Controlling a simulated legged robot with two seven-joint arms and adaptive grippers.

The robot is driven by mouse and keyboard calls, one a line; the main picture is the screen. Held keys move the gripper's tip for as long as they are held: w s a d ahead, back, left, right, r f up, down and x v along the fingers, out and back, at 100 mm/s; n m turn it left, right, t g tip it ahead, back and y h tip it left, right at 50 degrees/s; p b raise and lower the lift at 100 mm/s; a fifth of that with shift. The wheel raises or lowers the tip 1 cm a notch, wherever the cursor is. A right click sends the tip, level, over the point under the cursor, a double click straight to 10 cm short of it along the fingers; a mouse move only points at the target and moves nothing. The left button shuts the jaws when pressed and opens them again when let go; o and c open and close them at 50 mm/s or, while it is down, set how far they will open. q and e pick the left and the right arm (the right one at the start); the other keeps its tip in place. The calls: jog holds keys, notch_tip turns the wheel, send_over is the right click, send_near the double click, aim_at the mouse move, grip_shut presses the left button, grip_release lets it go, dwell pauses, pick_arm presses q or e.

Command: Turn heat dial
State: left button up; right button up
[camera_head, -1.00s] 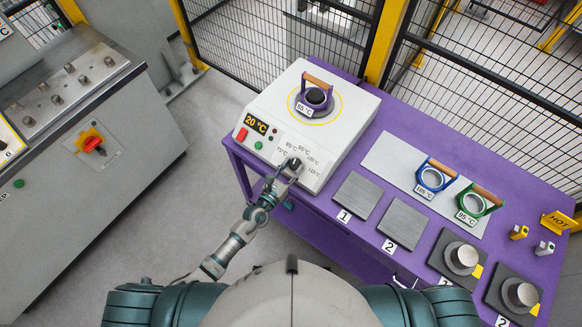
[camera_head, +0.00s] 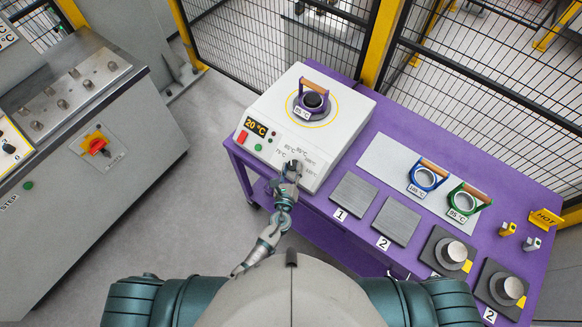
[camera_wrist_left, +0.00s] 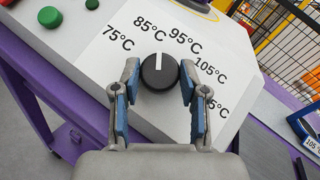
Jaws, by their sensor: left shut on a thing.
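The heat dial (camera_wrist_left: 159,72) is a black round knob with a white pointer line on the sloped front panel of the white heater box (camera_head: 340,115). In the left wrist view its pointer is turned up between the 85°C and 95°C labels, among marks from 75°C up. My left gripper (camera_wrist_left: 156,88) has its blue-padded fingers on either side of the dial, shut on it. In the head view my left gripper (camera_head: 292,168) covers the dial. The display (camera_head: 256,126) reads 20 °C. My right gripper is not in view.
A purple ring with a wooden handle (camera_head: 313,98) sits on the heater's top. A red button (camera_head: 242,136) and green button (camera_head: 258,147) are left of the dial. The purple table (camera_head: 410,130) holds a blue ring (camera_head: 425,177), a green ring (camera_head: 466,201) and grey plates. Fencing stands behind.

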pick_arm(q)
jog(key=shift+r+n+y, duration=0.1)
jog(key=shift+n+y, duration=0.5)
jog(key=shift+n, duration=0.1)
jog(key=o, duration=0.9)
jog(key=shift+o, duration=1.2)
jog(key=shift+w+d, duration=0.1)
jog(key=shift+w, duration=0.1)
jog(key=s+a+r, duration=0.1)
jog(key=s, duration=1.1)
